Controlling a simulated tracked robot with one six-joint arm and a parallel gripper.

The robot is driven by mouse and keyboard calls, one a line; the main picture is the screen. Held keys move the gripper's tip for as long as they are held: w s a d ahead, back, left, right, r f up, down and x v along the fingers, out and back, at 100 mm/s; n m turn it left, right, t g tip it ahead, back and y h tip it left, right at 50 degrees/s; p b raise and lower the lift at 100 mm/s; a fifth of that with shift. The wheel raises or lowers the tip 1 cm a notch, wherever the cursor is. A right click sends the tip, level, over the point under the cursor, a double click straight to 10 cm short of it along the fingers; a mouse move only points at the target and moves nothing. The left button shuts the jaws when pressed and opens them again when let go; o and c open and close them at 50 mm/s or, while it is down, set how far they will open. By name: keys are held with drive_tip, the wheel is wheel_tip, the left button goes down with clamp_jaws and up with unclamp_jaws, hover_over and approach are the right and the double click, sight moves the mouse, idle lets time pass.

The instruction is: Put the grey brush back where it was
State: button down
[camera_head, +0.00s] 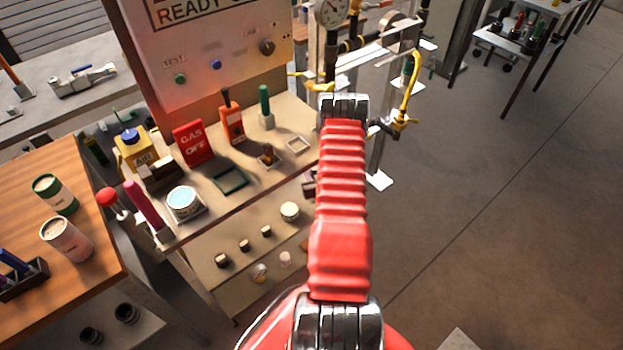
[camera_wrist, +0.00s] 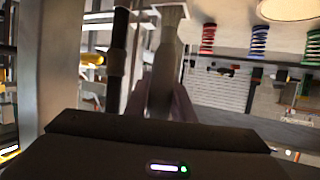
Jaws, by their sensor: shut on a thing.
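In the wrist view, my gripper (camera_wrist: 163,105) is shut on a pale grey, upright piece, the grey brush (camera_wrist: 165,65), which stands up between the fingers. In the head view, my red arm hides the gripper and the brush. The bench shelf (camera_head: 190,222) below the control panel has an empty green square frame (camera_head: 230,181) and an empty pale square frame (camera_head: 298,145). I cannot tell which spot the brush came from.
Yellow pipework (camera_head: 410,90) stands behind my arm. A wooden table (camera_head: 95,265) with cans is at left. Open floor (camera_head: 520,210) lies right.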

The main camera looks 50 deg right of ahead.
drive_tip(key=shift+f, duration=1.95)
drive_tip(key=c, duration=1.5)
unclamp_jaws()
drive_tip(key=v, duration=1.2)
drive_tip(key=shift+f, duration=0.1)
